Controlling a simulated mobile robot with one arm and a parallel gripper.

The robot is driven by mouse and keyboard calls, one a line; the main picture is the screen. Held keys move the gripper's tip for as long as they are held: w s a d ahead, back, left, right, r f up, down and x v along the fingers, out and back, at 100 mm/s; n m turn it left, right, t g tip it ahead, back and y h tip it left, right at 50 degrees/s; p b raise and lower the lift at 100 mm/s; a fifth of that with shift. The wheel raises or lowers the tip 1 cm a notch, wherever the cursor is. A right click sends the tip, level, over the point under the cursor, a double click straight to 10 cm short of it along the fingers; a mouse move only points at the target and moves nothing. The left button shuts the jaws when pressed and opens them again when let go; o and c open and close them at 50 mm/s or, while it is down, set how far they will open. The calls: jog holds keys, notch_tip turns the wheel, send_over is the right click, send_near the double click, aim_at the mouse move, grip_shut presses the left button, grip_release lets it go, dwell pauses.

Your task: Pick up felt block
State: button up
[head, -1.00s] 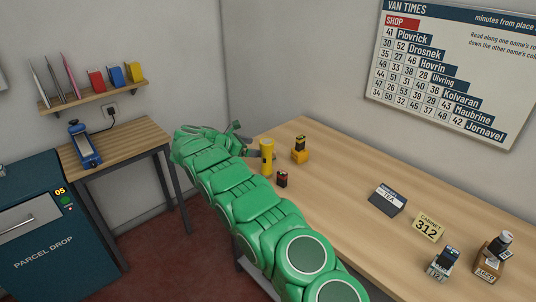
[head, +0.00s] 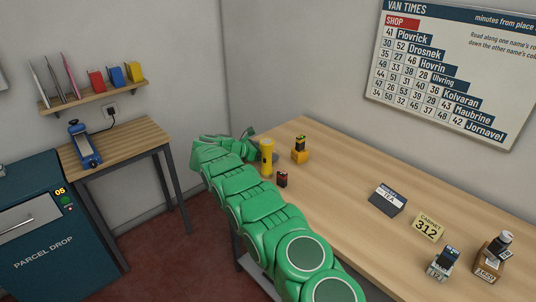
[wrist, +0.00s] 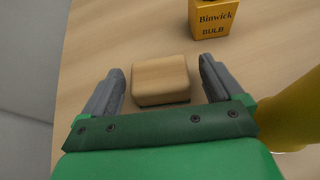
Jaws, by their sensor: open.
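A tan, wood-coloured block with rounded corners, which I take to be the felt block (wrist: 161,84), lies on the table in the wrist view. My gripper (wrist: 161,66) is open, with one grey finger on the left of the block and one on the right. There are gaps between the fingers and its sides, and nothing is held. In the head view my green arm reaches to the table's far left end, and I cannot make out the block there.
A yellow torch (head: 266,158) stands close to my gripper's right side. An orange bulb box (wrist: 211,18) stands just beyond the block, with a dark item on top (head: 300,141). A small black-and-red battery (head: 282,179) is near the torch. The table's middle (head: 335,180) is clear.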

jog(key=shift+w+d+f, duration=0.2)
jog(key=shift+w+d, duration=0.05)
jog(key=shift+d, duration=0.1)
jog(key=shift+c, duration=0.2)
jog(key=c, duration=1)
jog(key=shift+r, duration=0.1)
